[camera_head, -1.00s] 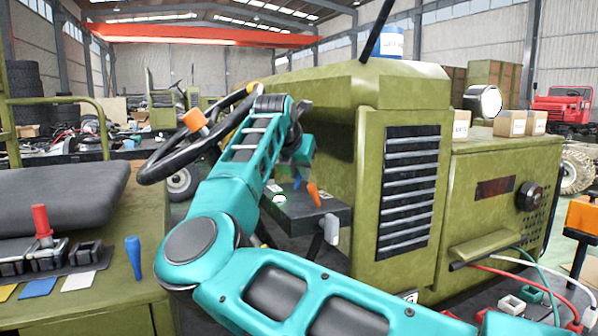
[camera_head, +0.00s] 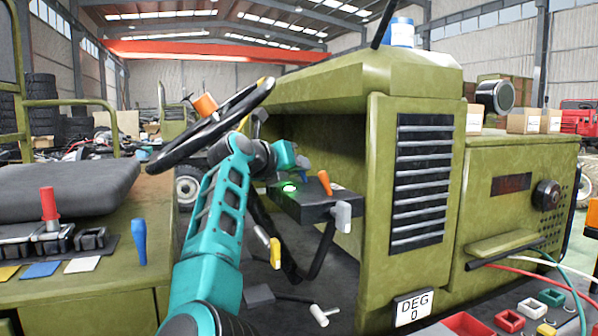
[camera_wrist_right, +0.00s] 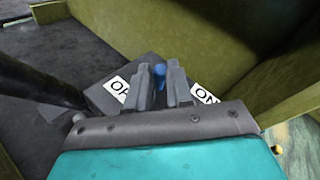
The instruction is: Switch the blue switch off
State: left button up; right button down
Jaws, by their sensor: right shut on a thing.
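The blue switch (camera_wrist_right: 160,98) stands on a dark control box between a white label on the left, partly covered and starting with O, and an ON label (camera_wrist_right: 206,93) on the right. In the head view the dark box (camera_head: 318,210) sits beside the green vehicle body, with a lit green lamp (camera_head: 289,188) and an orange lever (camera_head: 324,182). My right gripper (camera_wrist_right: 160,84) has its fingers closed on either side of the blue switch. In the head view the right gripper (camera_head: 302,166) is small and partly hidden by its wrist. My left gripper is not in view.
A black steering wheel (camera_head: 215,128) rises left of my right arm. A dark seat (camera_head: 70,184) and a blue lever (camera_head: 139,240) are at the left. A grey-white knob (camera_head: 343,215) projects at the box's front. The grilled green housing (camera_head: 385,240) closes the right side.

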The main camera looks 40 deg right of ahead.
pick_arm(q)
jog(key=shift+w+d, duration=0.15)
pick_arm(e)
jog(key=shift+a+f+h, duration=0.1)
jog(key=shift+a+h, duration=0.05)
jog(key=shift+h, duration=0.25)
jog(key=c, duration=1)
grip_release()
jog(key=shift+a, duration=0.1)
pick_arm(q)
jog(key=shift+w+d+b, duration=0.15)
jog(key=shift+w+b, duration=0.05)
jog(key=shift+b, duration=0.5)
pick_arm(e)
jog(key=v, duration=1.2)
jog(key=shift+s+a, duration=0.15)
jog(key=shift+a, duration=0.2)
